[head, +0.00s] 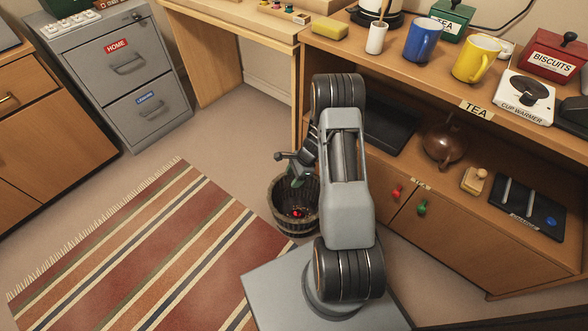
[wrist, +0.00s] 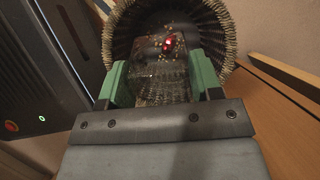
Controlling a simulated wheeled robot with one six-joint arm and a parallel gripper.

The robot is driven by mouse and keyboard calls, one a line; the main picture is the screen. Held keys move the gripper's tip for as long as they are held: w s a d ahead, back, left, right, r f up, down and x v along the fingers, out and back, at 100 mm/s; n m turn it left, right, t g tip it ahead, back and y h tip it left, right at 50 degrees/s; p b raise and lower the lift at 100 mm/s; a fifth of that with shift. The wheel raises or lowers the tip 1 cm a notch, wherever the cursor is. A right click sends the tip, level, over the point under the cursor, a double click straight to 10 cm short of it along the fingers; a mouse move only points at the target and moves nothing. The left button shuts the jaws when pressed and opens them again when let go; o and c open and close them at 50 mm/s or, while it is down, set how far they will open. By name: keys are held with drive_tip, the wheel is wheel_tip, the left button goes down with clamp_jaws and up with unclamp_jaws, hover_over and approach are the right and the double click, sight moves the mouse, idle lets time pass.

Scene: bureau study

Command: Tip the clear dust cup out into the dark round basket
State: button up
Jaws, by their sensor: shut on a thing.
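The dark round basket (head: 283,224) stands on the floor beside the wooden shelf unit. Its woven wall (wrist: 125,38) fills the top of the wrist view. Crumbs and a small glowing red thing (head: 297,213) show within its rim; the red thing also shows in the wrist view (wrist: 168,46). My gripper (head: 297,170) is low over the basket, pointing down toward it. In the wrist view, its green fingers (wrist: 161,82) are shut on the clear dust cup (wrist: 160,91), which is see-through and hard to make out. I cannot tell the cup's exact tilt or whether dust is in it.
The wooden shelf unit (head: 450,240) with mugs and tins on top is close on the right. A striped rug (head: 150,245) lies left of the basket. A grey filing cabinet (head: 125,85) stands at the back left. Bare floor lies between cabinet and basket.

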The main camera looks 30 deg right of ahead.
drive_tip(key=h+p, duration=0.1)
drive_tip(key=p, duration=0.1)
drive_tip(key=h+p, duration=0.1)
drive_tip(key=p, duration=0.1)
drive_tip(key=shift+r+h, duration=0.2)
drive_tip(key=shift+h, duration=0.1)
drive_tip(key=h+p, duration=0.1)
drive_tip(key=p, duration=0.2)
drive_tip(key=shift+f+g, duration=0.2)
drive_tip(key=shift+g, duration=0.1)
drive_tip(key=h+p, duration=0.1)
drive_tip(key=p, duration=0.2)
drive_tip(key=shift+s+d+f, duration=0.1)
drive_tip(key=shift+d+f, duration=0.05)
drive_tip(key=shift+f, duration=0.05)
drive_tip(key=shift+f+h+p, duration=0.25)
drive_tip(key=shift+h+p, duration=0.05)
drive_tip(key=shift+p, duration=0.15)
